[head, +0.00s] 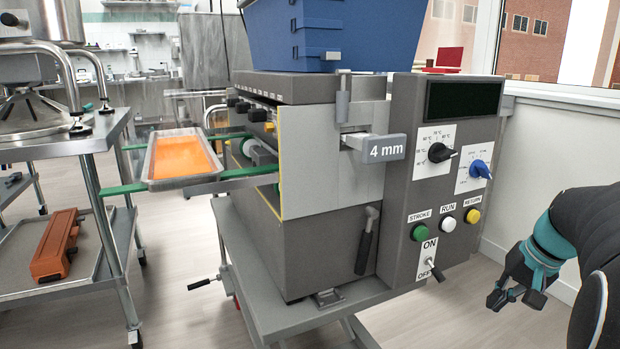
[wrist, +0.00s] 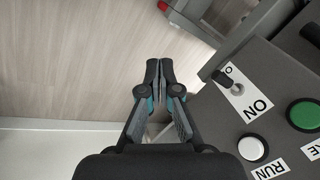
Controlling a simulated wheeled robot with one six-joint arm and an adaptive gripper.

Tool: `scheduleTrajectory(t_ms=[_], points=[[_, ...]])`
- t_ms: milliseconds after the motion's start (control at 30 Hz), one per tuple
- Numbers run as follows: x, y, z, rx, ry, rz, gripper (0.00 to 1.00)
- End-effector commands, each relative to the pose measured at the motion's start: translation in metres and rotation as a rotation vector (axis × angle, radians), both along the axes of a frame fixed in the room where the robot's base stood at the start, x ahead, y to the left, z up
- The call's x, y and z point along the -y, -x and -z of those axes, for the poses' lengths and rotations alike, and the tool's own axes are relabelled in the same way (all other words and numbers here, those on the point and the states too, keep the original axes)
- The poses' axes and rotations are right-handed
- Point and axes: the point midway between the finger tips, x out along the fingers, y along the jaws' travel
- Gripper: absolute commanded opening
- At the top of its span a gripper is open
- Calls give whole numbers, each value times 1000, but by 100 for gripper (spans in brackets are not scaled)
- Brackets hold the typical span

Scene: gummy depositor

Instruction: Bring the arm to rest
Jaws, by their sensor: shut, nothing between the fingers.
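My gripper (head: 507,297) is at the lower right of the head view, to the right of the depositor's control panel (head: 440,190) and apart from it. Its fingers are together and empty. In the wrist view my gripper (wrist: 158,68) points up the picture over the floor, with the panel's edge close on its right. My dark arm enters from the right edge of the head view.
The panel carries a green STROKE button (head: 420,232), a white RUN button (head: 448,223), a yellow button (head: 472,216) and an ON/OFF switch (head: 434,268). An orange-filled tray (head: 150,182) sits on green rails at left. A steel cart (head: 95,135) stands further left. Floor below my gripper is clear.

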Motion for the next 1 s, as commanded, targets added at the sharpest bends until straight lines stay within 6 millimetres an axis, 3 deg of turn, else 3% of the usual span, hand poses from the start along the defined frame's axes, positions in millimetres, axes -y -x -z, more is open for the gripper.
scheduleTrajectory(t_ms=[100,400,833,1000], points=[[-34,17,2,-19,71,-4,0],[-104,60,8,-3,232,-78,0],[-191,124,9,124,392,-350,0],[-219,137,-7,211,408,-446,0]])
